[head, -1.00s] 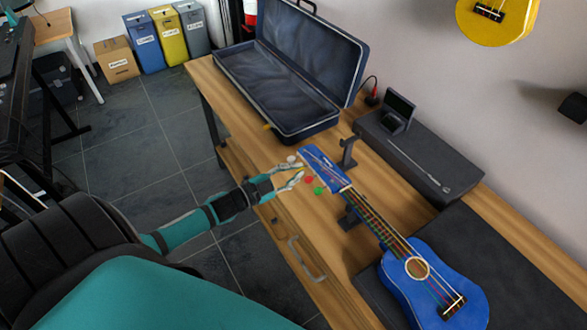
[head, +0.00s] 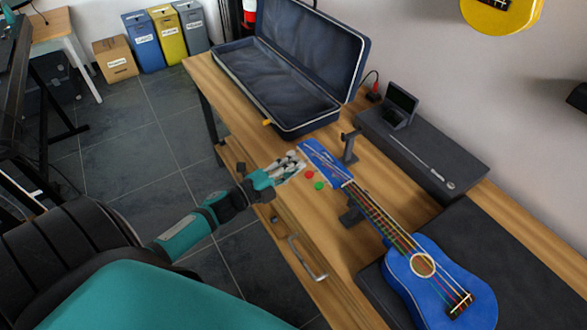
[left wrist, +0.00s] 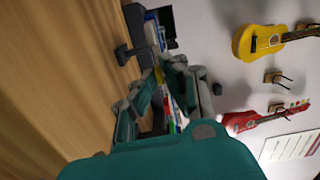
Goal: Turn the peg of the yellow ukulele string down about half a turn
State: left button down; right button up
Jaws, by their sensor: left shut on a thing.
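The blue ukulele (head: 425,277) lies on the table with its neck on a stand and its headstock (head: 322,161) toward the case. A red peg (head: 309,175) and a green peg (head: 319,186) stick out from the headstock's near side. My left gripper (head: 293,161) is at the headstock's far end, on that same side, and covers the peg there. In the left wrist view, a small yellow peg (left wrist: 158,75) shows between the fingertips of my left gripper (left wrist: 160,80), which is shut on it. My right gripper is not in view.
An open dark case (head: 275,95) stands on the table (head: 385,185) beyond the headstock. A neck support (head: 350,147) stands just right of the headstock. A grey shelf (head: 440,150) with a small device runs along the wall. A yellow ukulele (head: 500,14) hangs above.

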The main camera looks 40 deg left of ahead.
pick_arm(q)
jog(key=shift+m, duration=0.5)
jog(key=c, duration=1.5)
grip_release()
jog(key=shift+o, duration=0.2)
jog(key=v, duration=1.2)
